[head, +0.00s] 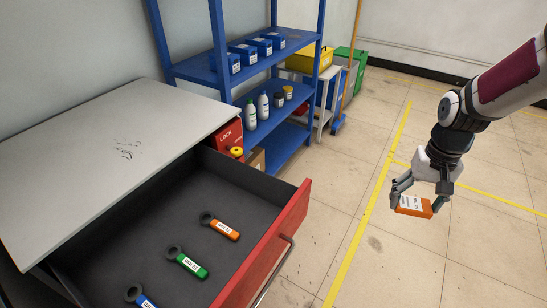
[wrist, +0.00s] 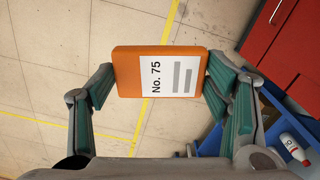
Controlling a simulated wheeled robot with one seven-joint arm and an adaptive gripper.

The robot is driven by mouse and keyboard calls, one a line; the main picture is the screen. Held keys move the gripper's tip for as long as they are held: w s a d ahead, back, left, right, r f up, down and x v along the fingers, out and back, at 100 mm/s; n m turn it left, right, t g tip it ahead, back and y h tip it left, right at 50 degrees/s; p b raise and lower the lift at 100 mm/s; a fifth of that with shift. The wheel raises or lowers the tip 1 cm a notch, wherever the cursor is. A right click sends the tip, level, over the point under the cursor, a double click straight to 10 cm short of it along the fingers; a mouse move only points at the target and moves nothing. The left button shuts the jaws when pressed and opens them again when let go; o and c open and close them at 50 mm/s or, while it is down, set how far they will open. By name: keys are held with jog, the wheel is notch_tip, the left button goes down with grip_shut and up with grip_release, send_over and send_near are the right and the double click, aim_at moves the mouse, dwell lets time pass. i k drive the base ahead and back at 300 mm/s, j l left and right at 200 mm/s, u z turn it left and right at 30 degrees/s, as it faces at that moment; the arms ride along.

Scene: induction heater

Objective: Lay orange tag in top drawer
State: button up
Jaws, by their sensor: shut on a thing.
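The orange tag (head: 412,206) is a flat orange block with a white label; it also shows in the wrist view (wrist: 130,75), where the label reads "No. 75". My gripper (head: 417,201) is shut on it, with one finger at each side edge, and holds it above the floor to the right of the cabinet. The open top drawer (head: 272,247) has a red front and dark inside. It lies left of my gripper, with a wide gap between them. In it are an orange ringed tag (head: 222,229), a green one (head: 188,264) and a partly cut-off blue one (head: 143,299).
The cabinet's grey top (head: 110,140) stands above the drawer. A blue shelf (head: 210,76) with boxes and bottles is behind it, beside a red lock box (head: 228,135). The drawer's right and back parts look bare. Open floor with yellow lines lies below my gripper.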

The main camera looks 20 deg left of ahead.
aim_at(245, 209)
jog(key=i+l+u, duration=0.15)
jog(key=u, duration=0.3)
jog(key=i+l+u, duration=0.15)
jog(key=u, duration=0.3)
jog(key=i+l+u, duration=0.1)
jog(key=l+u, duration=0.35)
jog(key=i+l+u, duration=0.1)
jog(key=u, duration=0.4)
jog(key=l+u, duration=0.55)
jog(key=k+l, duration=0.05)
jog(key=l, duration=0.05)
